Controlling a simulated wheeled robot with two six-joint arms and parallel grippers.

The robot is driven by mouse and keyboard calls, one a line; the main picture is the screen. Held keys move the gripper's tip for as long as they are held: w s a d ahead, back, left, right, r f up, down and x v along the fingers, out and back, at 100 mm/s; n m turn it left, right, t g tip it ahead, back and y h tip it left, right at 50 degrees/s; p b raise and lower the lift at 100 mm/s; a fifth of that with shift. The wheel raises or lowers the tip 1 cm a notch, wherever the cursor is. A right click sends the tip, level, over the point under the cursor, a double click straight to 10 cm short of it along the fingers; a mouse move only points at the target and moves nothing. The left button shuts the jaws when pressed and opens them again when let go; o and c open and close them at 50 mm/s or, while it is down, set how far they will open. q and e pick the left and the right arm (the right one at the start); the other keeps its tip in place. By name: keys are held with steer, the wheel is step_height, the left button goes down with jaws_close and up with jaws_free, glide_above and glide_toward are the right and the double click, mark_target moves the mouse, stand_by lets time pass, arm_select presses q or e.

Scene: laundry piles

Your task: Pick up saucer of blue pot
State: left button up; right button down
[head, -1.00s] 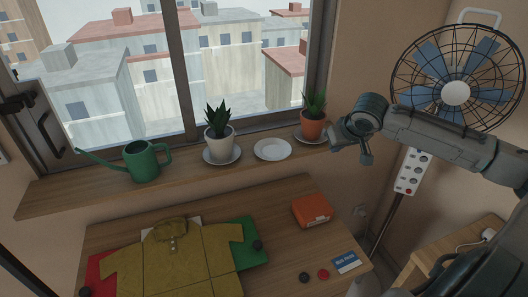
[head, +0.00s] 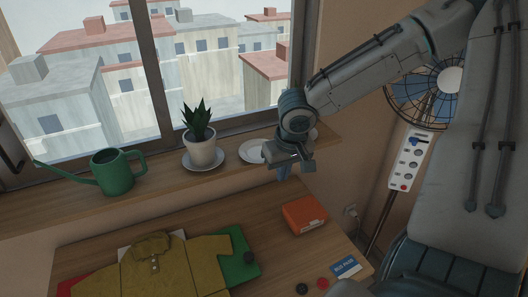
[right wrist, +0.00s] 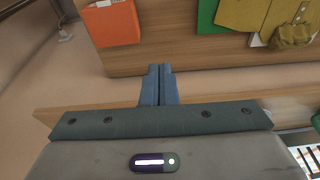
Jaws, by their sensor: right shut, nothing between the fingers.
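No blue pot shows in these frames. An empty white saucer (head: 251,151) lies on the wooden sill in the head view, right of a white pot (head: 202,153) with a spiky plant. That pot stands on its own saucer (head: 190,165). My right gripper (head: 284,173) hangs just right of the empty saucer and points down, past the sill's front side. Its blue fingers (right wrist: 158,84) are together and empty in the right wrist view, where no saucer shows. The terracotta pot is hidden behind my right arm. My left gripper is out of view.
A green watering can (head: 113,173) stands at the sill's left. Below, the table (head: 205,213) holds an orange box (head: 304,214), a mustard shirt (head: 155,268) and small discs. A fan (head: 425,92) and a power strip (head: 406,160) are at the right.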

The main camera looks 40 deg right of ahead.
steer(key=p, duration=0.4)
glide_toward(259, 152)
steer(key=s+f, duration=0.1)
steer(key=f, duration=0.1)
steer(key=s+a+f, duration=0.1)
steer(key=s+f, duration=0.1)
steer(key=shift+s+a+f, duration=0.2)
steer(key=shift+s, duration=0.05)
steer(key=shift+w+f+p, duration=0.2)
steer(key=shift+w+p, duration=0.1)
steer(key=shift+p, duration=0.2)
steer(key=shift+f, duration=0.35)
steer(key=shift+f+b, duration=0.45)
steer(key=shift+b, duration=0.05)
steer(key=shift+s, duration=0.1)
